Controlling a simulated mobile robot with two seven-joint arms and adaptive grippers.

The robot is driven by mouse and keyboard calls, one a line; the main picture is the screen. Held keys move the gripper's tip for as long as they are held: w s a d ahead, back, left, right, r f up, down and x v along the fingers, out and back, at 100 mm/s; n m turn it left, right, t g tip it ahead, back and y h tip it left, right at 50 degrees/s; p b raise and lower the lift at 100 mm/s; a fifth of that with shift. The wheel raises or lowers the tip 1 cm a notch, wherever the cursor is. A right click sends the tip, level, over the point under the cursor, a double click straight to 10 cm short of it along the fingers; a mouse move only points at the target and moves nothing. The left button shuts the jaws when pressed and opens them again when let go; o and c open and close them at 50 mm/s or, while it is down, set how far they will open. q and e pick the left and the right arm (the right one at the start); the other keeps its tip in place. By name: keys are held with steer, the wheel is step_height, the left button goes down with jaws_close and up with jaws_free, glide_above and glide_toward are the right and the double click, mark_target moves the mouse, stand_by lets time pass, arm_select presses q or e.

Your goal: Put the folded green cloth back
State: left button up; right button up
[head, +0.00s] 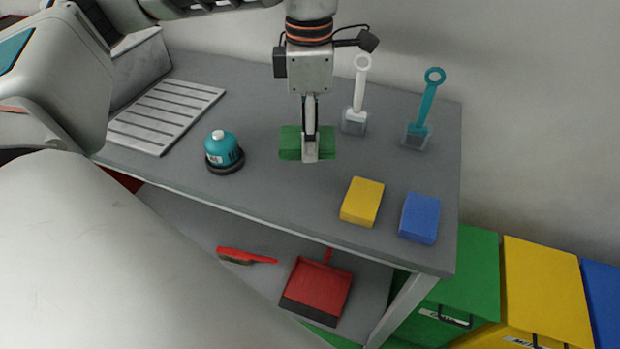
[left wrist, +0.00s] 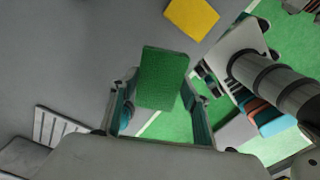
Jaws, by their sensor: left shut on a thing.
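The folded green cloth (head: 291,143) is a small thick block between the fingers of my left gripper (head: 310,155), over the grey table. My left gripper is shut on it, one finger covering its middle in the head view. I cannot tell whether the cloth touches the tabletop. In the left wrist view the green cloth (left wrist: 162,78) sticks out between the two fingers. A folded yellow cloth (head: 362,201) and a folded blue cloth (head: 420,218) lie side by side to the right, nearer the front edge.
A teal bottle on a dark round base (head: 223,150) stands to the left, beside a slotted grey tray (head: 165,115). White (head: 358,95) and teal (head: 425,105) scoops stand in holders behind right. A red dustpan (head: 317,288) and brush (head: 243,256) lie on the lower shelf. Coloured bins (head: 545,285) stand right.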

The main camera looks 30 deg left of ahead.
mark_target(310, 189)
arm_select(q)
step_height(310, 189, down, 12)
steer(key=shift+r+b, duration=0.2)
steer(key=shift+b, duration=0.2)
steer(key=shift+f, duration=0.1)
steer(key=o, duration=1)
step_height(310, 189, up, 12)
steer(key=shift+r+p, duration=0.1)
steer(key=shift+p, duration=0.45)
